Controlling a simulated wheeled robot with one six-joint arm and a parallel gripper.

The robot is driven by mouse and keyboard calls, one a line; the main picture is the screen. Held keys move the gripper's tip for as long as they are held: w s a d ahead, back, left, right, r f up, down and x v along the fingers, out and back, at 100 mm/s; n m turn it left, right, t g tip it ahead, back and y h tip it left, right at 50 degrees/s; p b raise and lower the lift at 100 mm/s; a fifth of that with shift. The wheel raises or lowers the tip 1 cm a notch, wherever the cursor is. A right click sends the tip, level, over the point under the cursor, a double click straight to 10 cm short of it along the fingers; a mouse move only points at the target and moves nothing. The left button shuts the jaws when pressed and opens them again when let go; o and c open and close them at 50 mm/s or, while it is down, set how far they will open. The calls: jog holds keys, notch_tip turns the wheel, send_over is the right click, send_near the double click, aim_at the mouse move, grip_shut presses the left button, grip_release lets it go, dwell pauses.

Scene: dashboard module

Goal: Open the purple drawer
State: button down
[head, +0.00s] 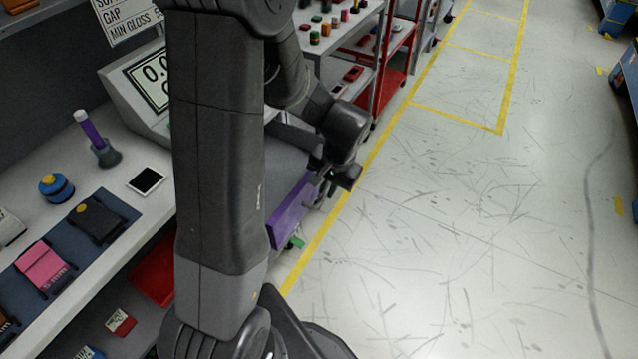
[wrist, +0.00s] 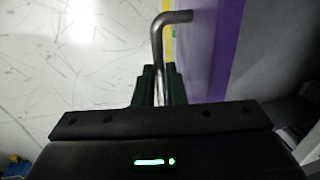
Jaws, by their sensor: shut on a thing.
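The purple drawer (head: 289,213) shows in the head view as a slanted purple front at the bench's aisle side, partly hidden behind my arm. In the wrist view its purple face (wrist: 218,50) runs along the right of the handle. A bent metal bar handle (wrist: 158,38) stands out from that face. My gripper (wrist: 158,86) has its dark fingers shut on the straight part of this handle. In the head view my gripper (head: 328,184) is at the upper right of the purple front. I cannot tell how far out the drawer is.
A bench (head: 153,213) on the left carries a purple-handled tool (head: 91,130), a blue and yellow knob (head: 55,187) and a display (head: 150,80). A red cart (head: 392,95) stands beyond my gripper. The aisle floor (head: 450,220) to the right is clear.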

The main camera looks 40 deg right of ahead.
dwell(0.3)
jog(key=c, duration=1.5)
grip_release()
jog(key=r, duration=0.4)
jog(key=s+r, duration=0.1)
jog(key=r, duration=0.4)
jog(key=s+d+r, duration=0.1)
jog(key=r, duration=0.3)
jog(key=shift+s+r+p, duration=0.2)
jog(key=shift+r+p, duration=0.1)
jog(key=shift+p, duration=0.05)
jog(key=f, duration=0.4)
jog(key=w+f, duration=0.1)
jog(key=f, duration=0.4)
jog(key=w+a+f, duration=0.1)
jog(key=f, duration=0.3)
jog(key=shift+w+f+b, duration=0.25)
jog(key=shift+f+b, duration=0.05)
jog(key=shift+f, duration=0.05)
